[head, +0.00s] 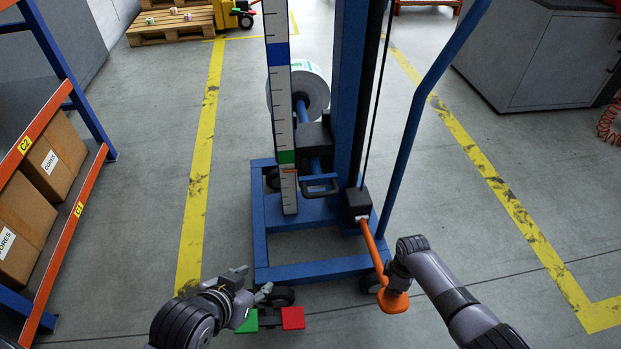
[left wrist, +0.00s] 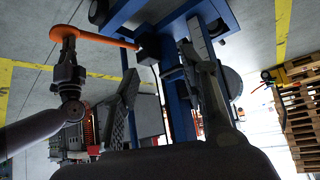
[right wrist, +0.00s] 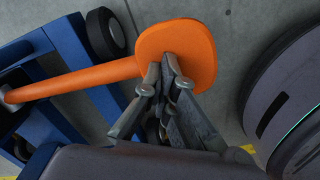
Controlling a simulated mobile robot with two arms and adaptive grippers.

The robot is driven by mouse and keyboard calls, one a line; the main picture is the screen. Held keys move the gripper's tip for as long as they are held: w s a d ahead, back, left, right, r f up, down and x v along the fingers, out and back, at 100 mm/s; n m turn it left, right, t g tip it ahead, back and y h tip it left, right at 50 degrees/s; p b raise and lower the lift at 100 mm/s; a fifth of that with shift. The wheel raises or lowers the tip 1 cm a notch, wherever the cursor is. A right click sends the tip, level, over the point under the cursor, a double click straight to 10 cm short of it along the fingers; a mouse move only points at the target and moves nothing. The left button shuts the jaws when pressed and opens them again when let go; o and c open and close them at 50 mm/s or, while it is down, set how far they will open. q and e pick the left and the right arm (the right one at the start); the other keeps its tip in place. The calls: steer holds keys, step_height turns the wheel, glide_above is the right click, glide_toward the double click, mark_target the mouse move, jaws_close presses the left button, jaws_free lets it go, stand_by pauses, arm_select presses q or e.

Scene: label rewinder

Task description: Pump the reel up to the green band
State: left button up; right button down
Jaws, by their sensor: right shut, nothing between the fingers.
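The white reel (head: 313,92) sits on a shaft at the blue lifter's mast. A white scale (head: 281,105) stands beside it, with a green band (head: 286,157) low down and a blue band higher up. A small red pointer (head: 289,170) is just below the green band. The orange pump lever (head: 373,245) slopes down to a flat orange pad (head: 395,302). My right gripper (right wrist: 170,62) is shut and empty, its fingertips at the pad; whether they press on it I cannot tell. My left gripper (head: 252,282) is open and empty, above the lifter's front left.
A green pedal (head: 247,322) and a red pedal (head: 293,317) sit low at the lifter's front, close to my left gripper. A shelf with boxes (head: 50,160) stands at the left. Yellow floor lines flank the lifter, with free floor to its right.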

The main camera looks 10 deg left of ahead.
steer(key=shift+s+r+p, duration=0.1)
steer(key=shift+r+p, duration=0.45)
steer(key=shift+r, duration=0.1)
steer(key=shift+r+p, duration=0.35)
steer(key=shift+r, duration=0.05)
arm_select(q)
steer(key=s+a+f+g+y+p, duration=0.15)
steer(key=s+g, duration=0.25)
steer(key=s, duration=0.4)
arm_select(e)
step_height(320, 180, up, 2)
steer(key=shift+r+p, duration=0.1)
steer(key=shift+p, duration=0.25)
step_height(320, 180, up, 2)
steer(key=shift+r+p, duration=0.2)
steer(key=shift+p, duration=0.95)
arm_select(q)
step_height(320, 180, down, 10)
steer(key=w+g, duration=0.1)
steer(key=shift+a+r, duration=0.25)
steer(key=shift+a, duration=0.05)
steer(key=shift+w+r+h, duration=0.1)
steer(key=shift+h, duration=0.15)
